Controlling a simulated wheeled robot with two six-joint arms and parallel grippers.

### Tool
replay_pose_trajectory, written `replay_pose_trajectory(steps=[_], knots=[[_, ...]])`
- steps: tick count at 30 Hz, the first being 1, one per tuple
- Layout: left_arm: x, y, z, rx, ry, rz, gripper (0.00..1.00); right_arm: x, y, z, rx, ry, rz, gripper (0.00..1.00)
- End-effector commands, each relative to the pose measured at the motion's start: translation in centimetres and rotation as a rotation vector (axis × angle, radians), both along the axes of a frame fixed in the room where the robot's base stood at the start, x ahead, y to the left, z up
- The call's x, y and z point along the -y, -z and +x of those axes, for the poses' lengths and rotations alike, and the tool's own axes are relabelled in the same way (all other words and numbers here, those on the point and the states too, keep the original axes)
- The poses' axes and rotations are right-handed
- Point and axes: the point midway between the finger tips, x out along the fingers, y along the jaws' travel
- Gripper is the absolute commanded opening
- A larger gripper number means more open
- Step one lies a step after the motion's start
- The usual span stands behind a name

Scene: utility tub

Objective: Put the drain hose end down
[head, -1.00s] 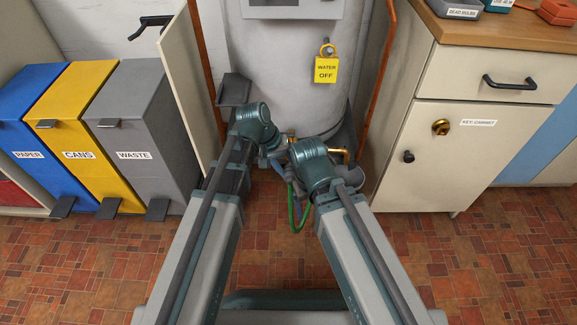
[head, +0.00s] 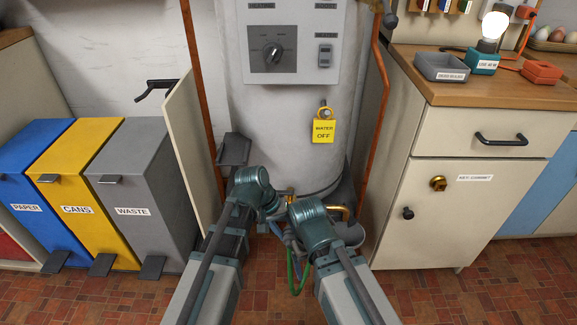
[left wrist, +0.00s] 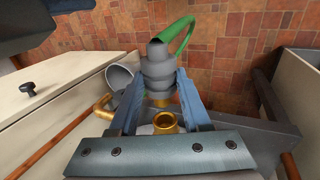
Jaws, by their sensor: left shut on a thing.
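The drain hose end is a grey stepped connector (left wrist: 158,72) on a green hose (left wrist: 177,32). My left gripper (left wrist: 161,66) is shut on it, with a blue finger on each side. A brass spout (left wrist: 166,121) lies just below the connector in the left wrist view; I cannot tell whether they touch. In the head view the green hose (head: 292,276) hangs in a loop between my two arms, and the connector is largely hidden. My right arm's wrist stands beside the left one; its jaws are hidden behind it.
A grey bucket (left wrist: 120,76) stands close by the connector, near a bent brass pipe (left wrist: 103,104). The white boiler (head: 280,130) carries a yellow tag (head: 324,131). An open door panel (head: 185,150) stands left and a cabinet (head: 450,220) right. Tiled floor is around the bucket.

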Motion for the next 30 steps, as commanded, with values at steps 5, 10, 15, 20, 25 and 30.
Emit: replay_pose_trajectory(steps=[5, 10, 15, 20, 25, 30], knots=[[0.0, -2.2, 0.0, 0.000, 0.000, 0.000, 0.00, 0.0, -2.2, 0.0, 0.000, -0.002, -0.001, 0.82], [0.0, -5.6, 0.0, 0.000, 0.000, 0.000, 0.00, 0.1, -5.6, 0.0, -0.001, -0.005, -0.002, 0.82], [0.0, -9.9, 0.0, 0.000, 0.000, 0.000, 0.00, 0.1, -9.9, 0.0, -0.002, -0.005, -0.002, 0.82], [0.0, -14.0, 0.0, 0.000, 0.000, 0.000, 0.00, 0.0, -14.0, 0.0, -0.002, -0.003, -0.002, 0.82], [0.0, -18.3, 0.0, 0.000, 0.000, 0.000, 0.00, 0.0, -18.3, 0.0, -0.003, -0.002, -0.001, 0.82], [0.0, -22.5, 0.0, 0.000, 0.000, 0.000, 0.00, 0.0, -22.5, -0.1, -0.003, 0.000, -0.001, 0.82]])
